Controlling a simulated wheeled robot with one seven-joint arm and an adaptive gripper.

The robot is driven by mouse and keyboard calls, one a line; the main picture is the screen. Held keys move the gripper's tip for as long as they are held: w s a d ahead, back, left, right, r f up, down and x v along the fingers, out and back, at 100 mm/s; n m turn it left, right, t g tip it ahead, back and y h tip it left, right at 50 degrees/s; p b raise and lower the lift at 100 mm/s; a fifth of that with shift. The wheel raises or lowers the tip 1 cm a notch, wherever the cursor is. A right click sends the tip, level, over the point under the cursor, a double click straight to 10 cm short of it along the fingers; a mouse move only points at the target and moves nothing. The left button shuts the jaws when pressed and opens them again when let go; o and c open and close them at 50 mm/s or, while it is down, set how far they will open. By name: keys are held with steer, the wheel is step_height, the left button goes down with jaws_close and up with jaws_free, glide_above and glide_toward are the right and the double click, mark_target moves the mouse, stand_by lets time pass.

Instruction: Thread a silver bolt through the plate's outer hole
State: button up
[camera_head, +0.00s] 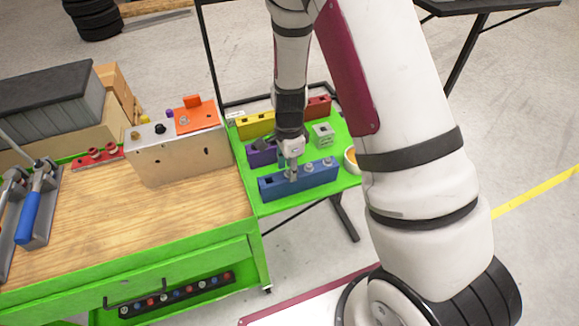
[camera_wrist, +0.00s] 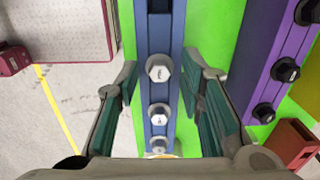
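A blue rack (camera_head: 318,178) holds silver hex-head bolts in a row on the green side shelf. In the wrist view, three silver bolts stand in the blue rack: one between my fingertips (camera_wrist: 160,68), one behind it (camera_wrist: 158,113), and one near the lower edge (camera_wrist: 159,146). My gripper (camera_head: 291,174) points down over the rack's left-middle part. In the wrist view its fingers (camera_wrist: 158,75) are open on either side of the rack, with gaps to the bolt. A grey metal fixture (camera_head: 185,160) carries an orange plate (camera_head: 196,117) on top; the plate's holes are too small to tell apart.
A purple rack with dark bolts (camera_wrist: 287,70), a yellow rack (camera_head: 256,124), a red rack (camera_head: 318,106) and a grey block (camera_head: 323,135) stand close behind the blue rack. A bowl (camera_head: 351,160) sits at the right. The wooden tabletop (camera_head: 140,215) before the fixture is clear.

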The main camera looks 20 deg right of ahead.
jaws_close()
steer(key=shift+r, duration=0.1)
steer(key=shift+r+p, duration=1.5)
steer(key=shift+r, duration=1.95)
